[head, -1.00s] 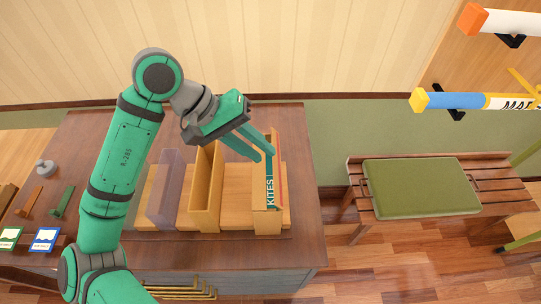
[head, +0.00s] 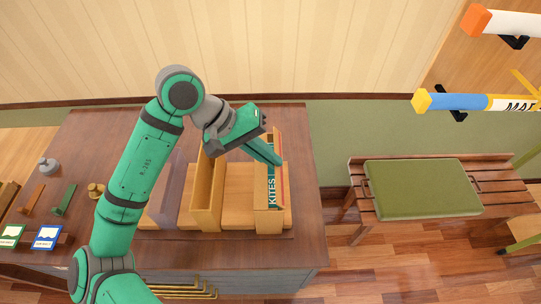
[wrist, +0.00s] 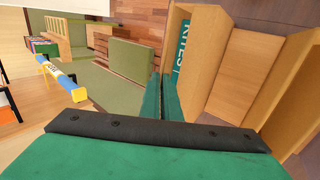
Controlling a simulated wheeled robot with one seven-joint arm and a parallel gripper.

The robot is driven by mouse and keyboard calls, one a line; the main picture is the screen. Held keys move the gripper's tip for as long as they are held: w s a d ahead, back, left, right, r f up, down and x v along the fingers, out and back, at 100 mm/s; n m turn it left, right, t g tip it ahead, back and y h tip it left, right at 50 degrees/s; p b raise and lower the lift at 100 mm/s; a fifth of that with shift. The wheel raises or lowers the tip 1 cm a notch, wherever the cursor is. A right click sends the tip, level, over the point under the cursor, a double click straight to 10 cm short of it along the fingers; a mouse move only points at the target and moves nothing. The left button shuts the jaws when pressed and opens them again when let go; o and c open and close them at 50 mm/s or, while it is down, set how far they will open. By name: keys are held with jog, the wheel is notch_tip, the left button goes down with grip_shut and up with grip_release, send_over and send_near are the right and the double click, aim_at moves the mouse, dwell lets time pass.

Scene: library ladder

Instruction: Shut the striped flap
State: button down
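No flap with clear stripes can be made out in either view. On the table, a tan case labelled KITES (head: 271,188) stands upright with a red edge on its right side; in the wrist view its label (wrist: 183,48) is just right of my fingers. My gripper (head: 278,160) is over this case, its fingers slanting down and right to its upper part. In the wrist view the fingers (wrist: 160,82) lie close together, with nothing visible between them. Whether the tips touch the case cannot be told.
An open tan case (head: 207,190) and a purple panel (head: 172,188) stand to the left on the table (head: 308,225). Small weights and cards lie at the table's left. A bench with a green cushion (head: 420,187) is at right, below barrier poles (head: 460,101).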

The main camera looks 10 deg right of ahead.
jog(key=shift+w+a+f+h, duration=0.15)
jog(key=shift+a+f+h, duration=0.05)
jog(key=shift+h, duration=0.4)
jog(key=shift+f+h, duration=0.15)
jog(key=shift+h, duration=0.35)
jog(key=shift+a+f+h, duration=0.15)
jog(key=shift+a+h, duration=0.15)
jog(key=shift+a, duration=0.15)
jog(key=shift+d, duration=0.1)
jog(key=c, duration=2)
grip_release()
jog(key=v, duration=0.8)
